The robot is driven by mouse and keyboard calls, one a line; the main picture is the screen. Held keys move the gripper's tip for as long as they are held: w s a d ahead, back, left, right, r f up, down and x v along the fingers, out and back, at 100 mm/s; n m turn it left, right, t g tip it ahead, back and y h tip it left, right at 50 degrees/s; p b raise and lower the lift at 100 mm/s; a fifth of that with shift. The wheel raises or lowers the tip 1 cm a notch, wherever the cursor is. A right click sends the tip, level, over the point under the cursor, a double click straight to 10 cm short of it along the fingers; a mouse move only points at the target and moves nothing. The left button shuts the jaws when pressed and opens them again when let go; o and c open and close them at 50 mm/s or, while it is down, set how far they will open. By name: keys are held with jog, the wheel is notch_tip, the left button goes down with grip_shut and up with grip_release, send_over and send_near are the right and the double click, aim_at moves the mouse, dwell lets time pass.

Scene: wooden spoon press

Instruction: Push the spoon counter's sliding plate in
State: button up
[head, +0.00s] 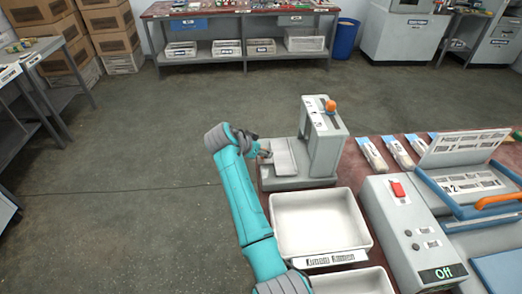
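The spoon counter (324,140) is a grey machine with an upright housing and an orange knob on top. It stands at the far left corner of the red-brown table. Its light grey sliding plate (284,158) lies low on the left side of the housing and extends to the left. My gripper (264,153) is at the plate's left end, very close to it. I cannot tell whether it touches. The fingers are small and partly hidden by my teal arm, so their opening is unclear.
A white bin (318,222) stands in front of the counter, with a second bin (352,283) nearer. A grey machine with a red switch and an "Off" display (443,273) is at the right. Packets (373,154) lie behind it. The floor left of my arm is clear.

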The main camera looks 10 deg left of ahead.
jog(key=shift+w+f, duration=0.1)
jog(key=shift+c, duration=0.2)
grip_shut()
jog(key=w+d, duration=0.1)
jog(key=d, duration=0.2)
jog(key=w+d, duration=0.1)
jog(key=d, duration=0.3)
jog(key=w+d, duration=0.1)
jog(key=d, duration=0.3)
jog(key=shift+w, duration=0.1)
jog(key=shift+o, duration=0.2)
grip_release()
jog(key=shift+d, duration=0.15)
jog(key=v, duration=1.2)
